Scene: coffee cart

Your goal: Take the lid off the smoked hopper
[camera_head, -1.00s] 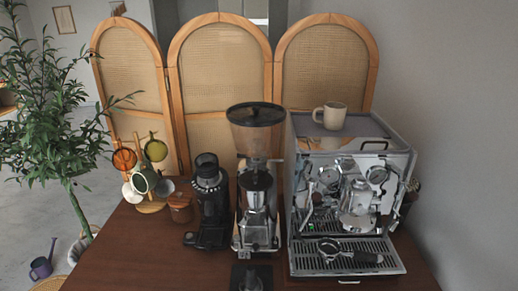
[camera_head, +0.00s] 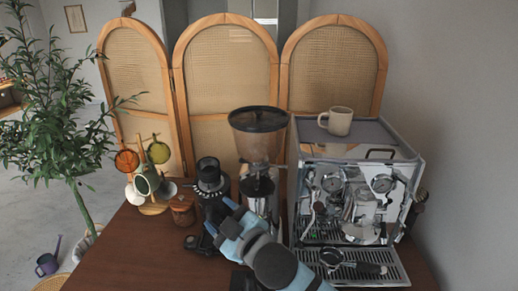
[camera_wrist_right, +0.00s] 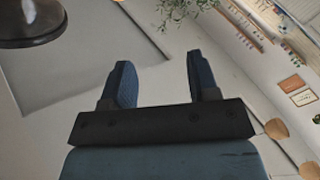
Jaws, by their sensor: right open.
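The smoked hopper (camera_head: 258,146) is a tapered, see-through brown bin on top of the tall grinder. Its round black lid (camera_head: 258,119) sits flat on the hopper's rim. My right gripper (camera_head: 219,216) is in front of the grinders, well below the lid and apart from it. Its two blue fingers are spread with nothing between them, as the right wrist view (camera_wrist_right: 161,78) also shows. My right arm hides the lower part of the tall grinder. My left gripper is not in view.
A smaller black grinder (camera_head: 209,176) stands left of the hopper. The espresso machine (camera_head: 350,152) stands close on the right with a beige mug (camera_head: 339,121) on top. A folding screen (camera_head: 222,67) is behind. A mug tree (camera_head: 142,165) stands at the left.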

